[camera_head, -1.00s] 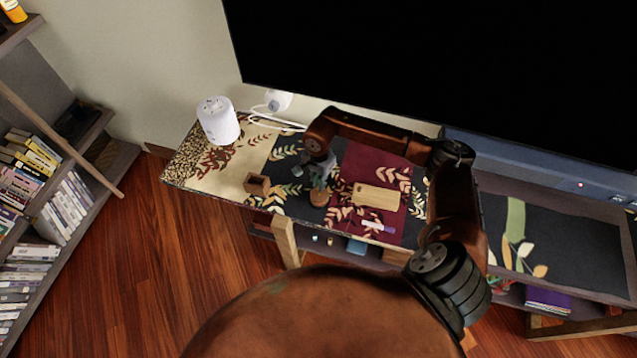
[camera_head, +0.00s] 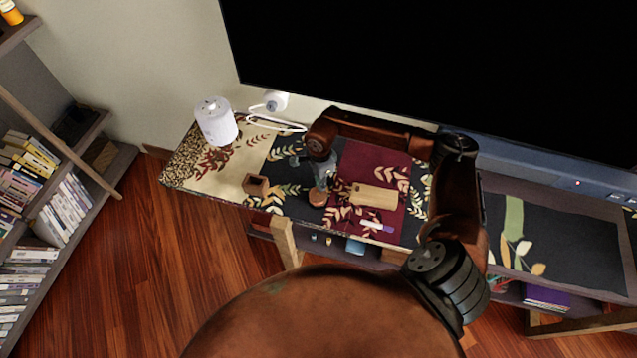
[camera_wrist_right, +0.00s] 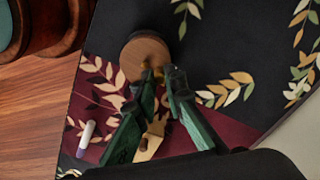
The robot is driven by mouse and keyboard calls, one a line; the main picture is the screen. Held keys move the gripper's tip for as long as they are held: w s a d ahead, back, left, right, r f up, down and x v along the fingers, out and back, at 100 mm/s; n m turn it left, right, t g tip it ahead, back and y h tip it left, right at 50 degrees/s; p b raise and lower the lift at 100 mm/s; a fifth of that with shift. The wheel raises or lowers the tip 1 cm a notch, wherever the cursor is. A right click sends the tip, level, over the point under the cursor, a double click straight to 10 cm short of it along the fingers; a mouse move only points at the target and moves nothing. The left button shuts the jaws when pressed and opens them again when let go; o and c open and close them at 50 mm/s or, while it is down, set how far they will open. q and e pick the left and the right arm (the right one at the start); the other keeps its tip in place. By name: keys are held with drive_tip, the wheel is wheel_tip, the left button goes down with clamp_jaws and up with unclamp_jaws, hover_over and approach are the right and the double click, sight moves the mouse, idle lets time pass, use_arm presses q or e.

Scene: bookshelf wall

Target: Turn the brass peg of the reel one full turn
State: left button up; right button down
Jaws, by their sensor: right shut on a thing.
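The reel (camera_head: 317,199) is a round wooden disc on the patterned cabinet top. It also shows in the right wrist view (camera_wrist_right: 137,50), seen from above. My right gripper (camera_head: 320,187) is over the reel in the head view. In the right wrist view its green fingers (camera_wrist_right: 158,74) meet the near right rim of the disc and are shut on the peg. Only small brass-coloured bits of the peg (camera_wrist_right: 143,67) show there; the fingers hide the rest. My left gripper is in neither view now.
A wooden board (camera_head: 374,196) and a purple-and-white marker (camera_head: 375,226) lie right of the reel. A small open wooden box (camera_head: 255,185) stands to its left. A white cylinder (camera_head: 216,121) is at the far left end. A large dark screen (camera_head: 430,70) rises behind.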

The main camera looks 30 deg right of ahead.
sight(324, 196)
drive_tip(key=m, duration=0.2)
drive_tip(key=m+p, duration=0.1)
drive_tip(key=m, duration=0.1)
drive_tip(key=shift+s+d+r+m, duration=0.1)
drive_tip(key=shift+s+d+m, duration=0.1)
drive_tip(key=shift+s+m, duration=0.15)
drive_tip(key=m+p, duration=0.1)
drive_tip(key=m, duration=0.1)
drive_tip(key=s+m, duration=0.1)
drive_tip(key=m, duration=0.2)
drive_tip(key=shift+p, duration=0.35)
drive_tip(key=m+p, duration=0.1)
drive_tip(key=m, duration=0.1)
drive_tip(key=s+m+p, duration=0.1)
drive_tip(key=m, duration=0.2)
drive_tip(key=shift+a, duration=0.2)
drive_tip(key=shift+s+a+m+p, duration=0.15)
drive_tip(key=shift+m+p, duration=0.25)
drive_tip(key=shift+m, duration=0.6)
drive_tip(key=shift+s+a+m+p, duration=0.1)
drive_tip(key=shift+m+p, duration=0.3)
drive_tip(key=shift+m, duration=0.55)
drive_tip(key=c, duration=2)
unclamp_jaws()
wheel_tip(324, 196, up, 12)
drive_tip(key=shift+f, duration=0.1)
